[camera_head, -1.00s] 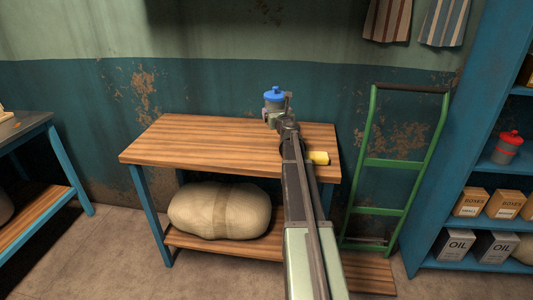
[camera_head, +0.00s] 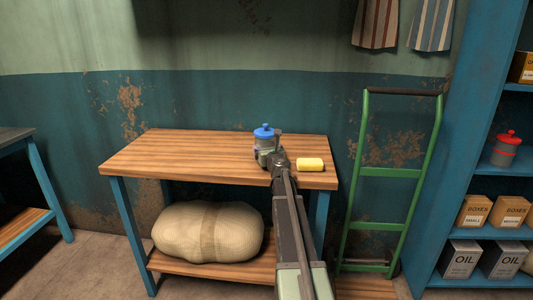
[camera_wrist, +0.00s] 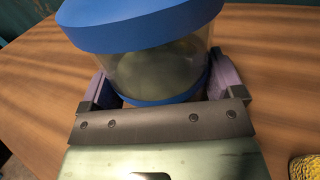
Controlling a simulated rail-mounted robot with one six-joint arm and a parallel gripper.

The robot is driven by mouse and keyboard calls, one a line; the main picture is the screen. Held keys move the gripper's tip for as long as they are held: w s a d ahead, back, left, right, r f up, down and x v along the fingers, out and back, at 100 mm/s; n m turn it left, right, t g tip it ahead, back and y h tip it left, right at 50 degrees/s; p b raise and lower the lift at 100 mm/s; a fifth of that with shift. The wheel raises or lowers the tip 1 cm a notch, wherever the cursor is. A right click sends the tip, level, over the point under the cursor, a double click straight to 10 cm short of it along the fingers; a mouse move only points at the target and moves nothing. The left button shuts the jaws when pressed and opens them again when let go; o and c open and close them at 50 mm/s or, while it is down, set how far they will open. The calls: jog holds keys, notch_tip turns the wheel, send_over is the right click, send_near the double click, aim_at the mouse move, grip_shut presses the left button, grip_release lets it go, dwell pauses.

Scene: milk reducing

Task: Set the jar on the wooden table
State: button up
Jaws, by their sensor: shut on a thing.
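A clear jar with a blue lid and blue base band (camera_head: 264,132) is at the right part of the wooden table (camera_head: 165,155). In the wrist view the jar (camera_wrist: 160,70) is upright between my two fingers, and the striped wood top (camera_wrist: 270,70) lies behind and around it. My gripper (camera_head: 265,153) is shut on the jar from the near side; the wrist view shows its fingers (camera_wrist: 160,88) on both sides. The jar's bottom is hidden by my gripper, so I cannot tell whether it touches the tabletop.
A green hand truck (camera_head: 390,171) and blue shelf (camera_head: 430,220) stand right. The table's left half is clear. A sack (camera_head: 208,231) sits below.

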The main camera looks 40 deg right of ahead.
jog(key=o, duration=0.6)
jog(key=shift+f, duration=0.15)
jog(key=shift+o, duration=1.2)
